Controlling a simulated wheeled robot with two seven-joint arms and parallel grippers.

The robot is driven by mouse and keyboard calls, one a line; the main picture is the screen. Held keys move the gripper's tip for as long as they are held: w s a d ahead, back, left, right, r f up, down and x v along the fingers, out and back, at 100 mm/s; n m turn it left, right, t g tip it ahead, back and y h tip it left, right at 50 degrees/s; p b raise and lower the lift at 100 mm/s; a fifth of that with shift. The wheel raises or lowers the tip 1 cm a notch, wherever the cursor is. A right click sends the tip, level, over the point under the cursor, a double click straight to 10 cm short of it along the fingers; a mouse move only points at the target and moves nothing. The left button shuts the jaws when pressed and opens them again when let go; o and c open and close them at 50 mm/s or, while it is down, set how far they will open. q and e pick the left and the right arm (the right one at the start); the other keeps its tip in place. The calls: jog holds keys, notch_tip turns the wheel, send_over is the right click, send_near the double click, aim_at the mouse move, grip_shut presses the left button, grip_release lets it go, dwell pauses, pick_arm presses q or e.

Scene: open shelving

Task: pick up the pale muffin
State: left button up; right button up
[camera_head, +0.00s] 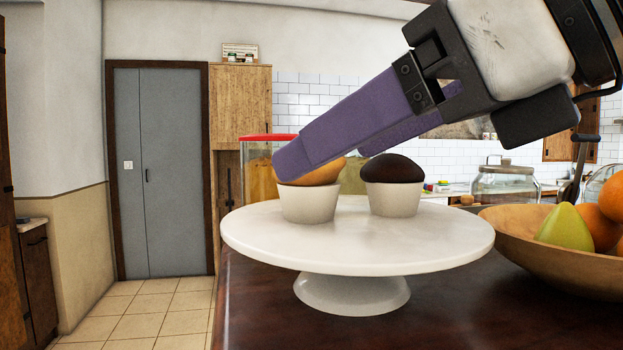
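The pale muffin (308,202), with a golden-tan top and white cup, stands upright on a white cake stand (450,238). My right gripper (296,166) reaches in from the upper right with purple fingers. Its near finger crosses in front of the muffin's top and hides part of it. I cannot tell whether the fingers touch the muffin. A dark chocolate muffin (393,187) stands just to the right, under the fingers. My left gripper is not in view.
The stand is on a dark brown table (440,305). A wooden bowl (545,258) with a pear (566,229) and oranges (600,225) is close on the right. A glass jar (503,185) is behind. The stand's left and front surface is clear.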

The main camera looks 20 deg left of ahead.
aim_at(309, 186)
jog(key=p+x, duration=0.1)
jog(key=x, duration=0.4)
jog(key=shift+w+d, duration=0.15)
jog(key=shift+w, duration=0.05)
jog(key=shift+w+f, duration=0.1)
jog(key=shift+f, duration=0.15)
jog(key=shift+w, duration=0.1)
jog(key=c, duration=0.9)
jog(key=shift+c, duration=1.3)
